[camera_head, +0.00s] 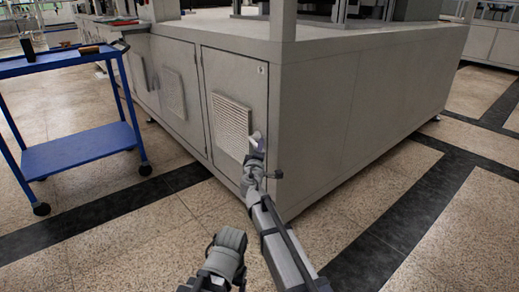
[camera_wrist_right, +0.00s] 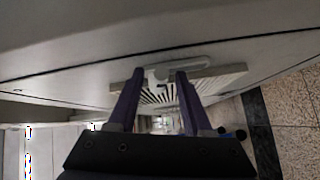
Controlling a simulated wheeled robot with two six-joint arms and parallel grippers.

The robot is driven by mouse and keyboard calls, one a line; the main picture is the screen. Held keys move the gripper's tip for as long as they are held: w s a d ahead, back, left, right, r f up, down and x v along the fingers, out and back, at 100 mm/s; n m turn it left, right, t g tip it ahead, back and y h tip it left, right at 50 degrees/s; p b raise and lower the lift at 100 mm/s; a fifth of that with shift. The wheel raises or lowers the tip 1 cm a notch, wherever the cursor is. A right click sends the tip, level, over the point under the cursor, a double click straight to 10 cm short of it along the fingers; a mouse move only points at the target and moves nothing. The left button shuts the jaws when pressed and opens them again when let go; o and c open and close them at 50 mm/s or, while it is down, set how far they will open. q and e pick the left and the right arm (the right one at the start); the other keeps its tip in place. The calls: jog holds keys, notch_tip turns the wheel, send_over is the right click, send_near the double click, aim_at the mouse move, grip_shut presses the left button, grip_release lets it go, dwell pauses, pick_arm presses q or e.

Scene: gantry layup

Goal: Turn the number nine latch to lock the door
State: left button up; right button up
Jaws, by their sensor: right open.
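The near cabinet door (camera_head: 235,95) appears closed, with a louvred vent (camera_head: 231,128) and a small label near its top right corner. A pale grey latch handle (camera_wrist_right: 163,73) shows in the right wrist view beside the vent, on the door face. My right gripper (camera_head: 259,143) is at the door's right edge. In the wrist view its two purple fingers are apart, with part of the latch between their tips; I cannot tell whether they touch it. No number is readable on the latch. Part of my left arm shows low in the head view, its fingers unseen.
A blue two-shelf cart (camera_head: 75,150) on wheels stands at the left, with small items on its top. The cabinet's plain side wall (camera_head: 365,95) extends right from the corner. The speckled floor (camera_head: 130,235) between cart and cabinet is clear.

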jog(key=shift+w+d, duration=0.1)
jog(key=shift+w, duration=0.25)
jog(key=shift+c, duration=0.2)
grip_shut()
dwell(1.0)
